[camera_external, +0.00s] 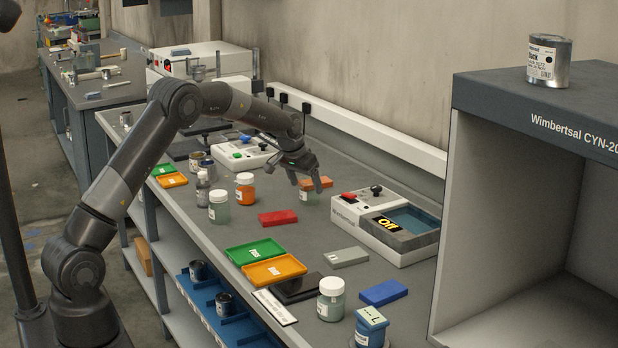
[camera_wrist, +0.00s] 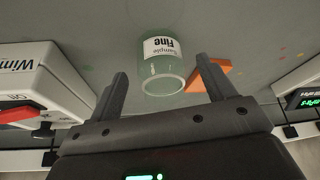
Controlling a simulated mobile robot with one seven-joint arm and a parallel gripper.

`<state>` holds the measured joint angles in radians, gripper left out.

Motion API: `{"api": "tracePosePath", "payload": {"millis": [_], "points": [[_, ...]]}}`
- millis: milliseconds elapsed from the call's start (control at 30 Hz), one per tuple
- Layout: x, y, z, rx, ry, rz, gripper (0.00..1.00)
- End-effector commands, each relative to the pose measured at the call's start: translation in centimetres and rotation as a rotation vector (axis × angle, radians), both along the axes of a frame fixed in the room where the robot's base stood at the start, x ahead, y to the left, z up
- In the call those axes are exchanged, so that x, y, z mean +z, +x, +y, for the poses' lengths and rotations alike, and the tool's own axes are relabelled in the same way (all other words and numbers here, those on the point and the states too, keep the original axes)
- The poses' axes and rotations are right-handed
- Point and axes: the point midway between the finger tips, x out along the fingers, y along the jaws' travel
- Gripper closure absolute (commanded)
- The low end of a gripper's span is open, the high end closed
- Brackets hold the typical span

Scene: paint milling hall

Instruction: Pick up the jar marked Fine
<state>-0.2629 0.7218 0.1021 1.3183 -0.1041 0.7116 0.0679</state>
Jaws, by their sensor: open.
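The jar marked Fine (camera_wrist: 162,50) is a pale green, see-through jar with a white label, seen upside down in the wrist view. It lies between the two spread fingers of my gripper (camera_wrist: 161,70) in that picture, with space on both sides. In the external view the jar (camera_external: 308,197) stands on the bench, partly hidden by my gripper (camera_external: 311,184), which hangs over it with its fingers pointing down. My gripper is open and empty. I cannot tell how far its fingertips are above the jar.
An orange block (camera_wrist: 212,78) lies close beside the jar. A white and grey Wimbertsal machine (camera_external: 391,226) stands to its right. A red block (camera_external: 278,217), an orange jar (camera_external: 245,190) and a white-lidded jar (camera_external: 219,208) are to its left. Green (camera_external: 238,253) and orange (camera_external: 256,278) trays lie nearer.

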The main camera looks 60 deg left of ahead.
Motion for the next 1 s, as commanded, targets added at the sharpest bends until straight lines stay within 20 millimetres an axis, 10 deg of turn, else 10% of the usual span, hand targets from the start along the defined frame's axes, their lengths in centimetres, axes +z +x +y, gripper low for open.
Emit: {"api": "tracePosePath", "payload": {"millis": [567,1000], "points": [[-3.8,2.0,0.7,0.0,0.0,0.001,0.24],[-3.7,2.0,0.7,0.0,0.0,0.001,0.59]]}}
